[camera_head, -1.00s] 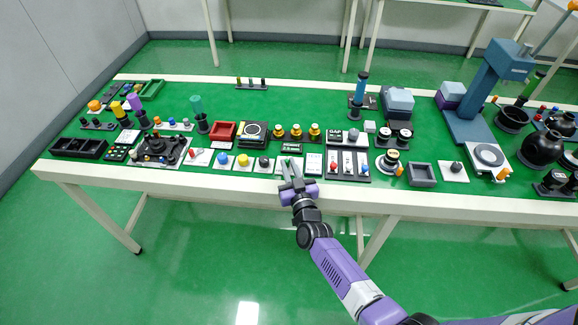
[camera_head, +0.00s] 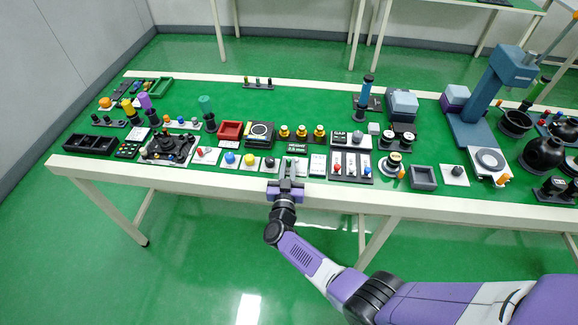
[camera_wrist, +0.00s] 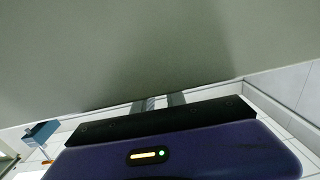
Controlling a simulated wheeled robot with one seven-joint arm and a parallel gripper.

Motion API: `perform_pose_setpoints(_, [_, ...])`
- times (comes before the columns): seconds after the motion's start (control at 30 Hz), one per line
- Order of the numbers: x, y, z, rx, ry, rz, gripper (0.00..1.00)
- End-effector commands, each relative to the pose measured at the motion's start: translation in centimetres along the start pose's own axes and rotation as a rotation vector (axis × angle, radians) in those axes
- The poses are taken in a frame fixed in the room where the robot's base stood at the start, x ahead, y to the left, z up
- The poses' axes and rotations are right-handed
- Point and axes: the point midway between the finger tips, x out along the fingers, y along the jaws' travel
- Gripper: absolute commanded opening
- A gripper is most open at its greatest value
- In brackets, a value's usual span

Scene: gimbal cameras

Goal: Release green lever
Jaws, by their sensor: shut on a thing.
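My gripper (camera_head: 290,167) is at the front edge of the table, reaching in over the small white plate (camera_head: 300,166) to the right of the black-knobbed plate. Its fingers are shut on the green lever, which they mostly hide in the head view. In the wrist view my gripper (camera_wrist: 160,103) shows its two grey fingertips close together, partly behind the dark palm edge. A plain grey surface fills most of that view, and the lever cannot be made out there.
Close left are plates with a black knob (camera_head: 269,162), a yellow knob (camera_head: 250,160) and a blue knob (camera_head: 230,158). A white card (camera_head: 317,165) and a slider panel (camera_head: 351,166) stand close right. Yellow-topped posts (camera_head: 302,133) stand behind.

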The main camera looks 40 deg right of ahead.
Motion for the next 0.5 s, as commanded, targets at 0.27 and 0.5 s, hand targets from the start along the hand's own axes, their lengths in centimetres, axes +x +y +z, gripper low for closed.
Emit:
perform_pose_setpoints(0.27, [0.05, -0.10, -0.14, 0.001, 0.002, -0.003, 0.38])
perform_pose_setpoints(0.5, [0.01, -0.04, -0.05, 0.001, 0.001, -0.002, 0.38])
